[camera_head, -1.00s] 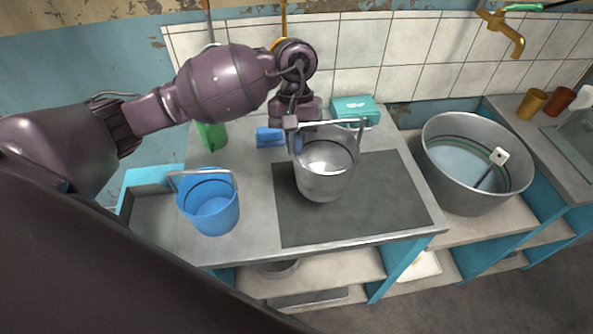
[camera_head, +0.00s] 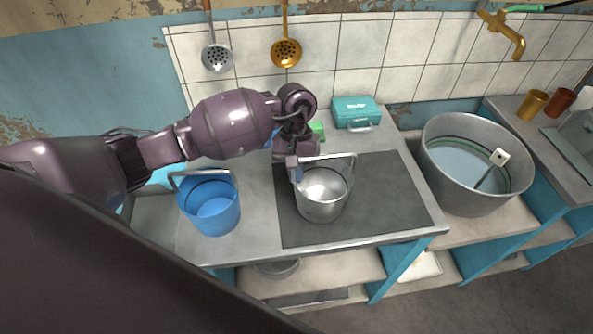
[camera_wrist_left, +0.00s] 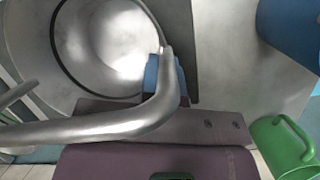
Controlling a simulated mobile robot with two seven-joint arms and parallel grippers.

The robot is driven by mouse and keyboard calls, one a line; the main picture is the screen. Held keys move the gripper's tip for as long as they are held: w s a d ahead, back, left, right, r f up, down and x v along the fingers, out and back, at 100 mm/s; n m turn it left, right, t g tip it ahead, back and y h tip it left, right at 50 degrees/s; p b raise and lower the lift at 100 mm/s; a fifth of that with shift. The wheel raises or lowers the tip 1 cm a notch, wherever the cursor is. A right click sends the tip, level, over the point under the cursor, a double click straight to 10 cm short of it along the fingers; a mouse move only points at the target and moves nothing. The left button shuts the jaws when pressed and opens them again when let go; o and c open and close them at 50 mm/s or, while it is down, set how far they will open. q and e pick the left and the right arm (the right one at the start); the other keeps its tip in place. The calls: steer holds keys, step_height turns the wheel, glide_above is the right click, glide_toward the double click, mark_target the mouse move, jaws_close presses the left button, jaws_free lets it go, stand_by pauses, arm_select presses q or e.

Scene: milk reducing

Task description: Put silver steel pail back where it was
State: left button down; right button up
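The silver steel pail (camera_head: 322,205) is upright at the left part of the dark panel (camera_head: 385,205) on the counter. I cannot tell whether its base touches the panel. Its handle is raised. My left gripper (camera_head: 296,170) is at the pail's left side, shut on the handle near the rim. In the left wrist view the handle (camera_wrist_left: 90,128) crosses close in front of the blue fingertip, and the pail's inside (camera_wrist_left: 105,45) shows beyond. The fingers are partly hidden by the handle. My right gripper is not in view.
A blue pail (camera_head: 212,213) stands just left on the counter. A teal box (camera_head: 357,113) is behind. A large metal tub (camera_head: 470,195) stands to the right. Two skimmers (camera_head: 286,52) hang on the wall. The right part of the panel is clear.

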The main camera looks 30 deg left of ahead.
arm_select(q)
steer(key=c, duration=1.8)
jaws_free()
steer(key=shift+f, duration=0.15)
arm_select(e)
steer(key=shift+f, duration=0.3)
arm_select(q)
steer(key=o, duration=0.4)
steer(key=shift+o, duration=0.2)
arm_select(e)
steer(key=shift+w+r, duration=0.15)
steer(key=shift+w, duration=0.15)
arm_select(q)
steer(key=shift+r, duration=0.35)
steer(key=b+v, duration=0.1)
steer(key=v, duration=1)
steer(key=shift+r, duration=0.35)
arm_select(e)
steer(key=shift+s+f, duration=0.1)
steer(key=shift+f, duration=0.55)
arm_select(q)
steer(key=shift+w+a, duration=0.1)
